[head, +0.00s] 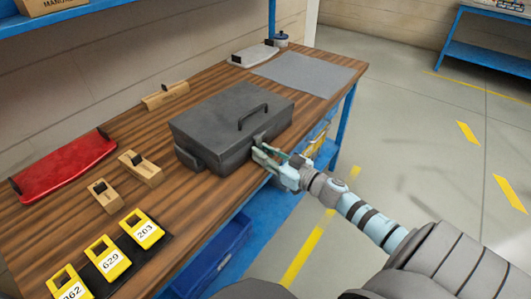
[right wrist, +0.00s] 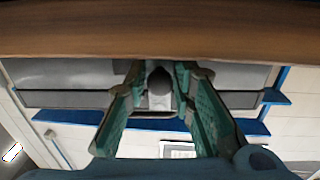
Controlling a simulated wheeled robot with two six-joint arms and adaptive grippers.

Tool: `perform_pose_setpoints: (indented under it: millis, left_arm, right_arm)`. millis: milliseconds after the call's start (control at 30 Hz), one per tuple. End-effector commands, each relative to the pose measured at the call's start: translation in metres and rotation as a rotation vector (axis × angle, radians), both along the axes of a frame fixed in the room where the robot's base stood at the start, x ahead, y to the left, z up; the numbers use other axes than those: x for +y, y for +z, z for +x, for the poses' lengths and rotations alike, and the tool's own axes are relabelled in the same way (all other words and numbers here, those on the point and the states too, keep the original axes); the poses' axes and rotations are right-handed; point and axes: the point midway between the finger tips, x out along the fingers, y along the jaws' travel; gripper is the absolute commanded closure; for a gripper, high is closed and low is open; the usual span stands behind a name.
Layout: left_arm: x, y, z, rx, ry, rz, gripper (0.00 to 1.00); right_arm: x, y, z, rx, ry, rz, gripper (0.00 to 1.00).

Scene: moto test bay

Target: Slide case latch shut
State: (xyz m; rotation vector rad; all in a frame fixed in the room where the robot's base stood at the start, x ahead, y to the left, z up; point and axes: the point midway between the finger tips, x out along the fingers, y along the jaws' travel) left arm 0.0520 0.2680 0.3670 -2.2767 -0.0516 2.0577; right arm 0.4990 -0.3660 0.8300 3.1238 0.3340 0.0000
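The dark grey case (head: 232,118) stands closed on the wooden workbench, with a handle (head: 253,118) on its lid. My right gripper (head: 268,155) is at the case's front side, near its right end, low by the bench edge. In the right wrist view its two teal fingers (right wrist: 160,88) stand apart, with a dark rounded latch knob (right wrist: 160,80) between them. Small gaps seem to show beside the knob; contact cannot be told. My left gripper is not in view.
The workbench (head: 190,200) also holds a red clipboard-like panel (head: 65,165), wooden blocks (head: 140,168), yellow numbered tags (head: 110,260), a grey mat (head: 305,72) and a white board (head: 255,55). Blue bins (head: 225,255) sit below.

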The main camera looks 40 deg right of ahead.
Motion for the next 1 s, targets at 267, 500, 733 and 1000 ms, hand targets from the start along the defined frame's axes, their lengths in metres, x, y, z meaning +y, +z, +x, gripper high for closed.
perform_pose_setpoints:
  millis: [267,500,733,1000]
  left_arm:
    - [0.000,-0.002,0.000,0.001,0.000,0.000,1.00]
    - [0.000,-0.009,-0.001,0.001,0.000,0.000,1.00]
    - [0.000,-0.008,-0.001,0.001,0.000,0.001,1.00]
    - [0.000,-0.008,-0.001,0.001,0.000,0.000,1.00]
  right_arm:
    - [-0.004,-0.001,0.000,0.001,0.001,0.000,1.00]
    - [-0.034,-0.001,0.003,0.001,-0.002,0.000,1.00]
    - [-0.034,0.000,0.003,0.001,-0.001,0.000,1.00]
    - [-0.032,0.000,0.004,0.001,0.002,0.000,0.62]
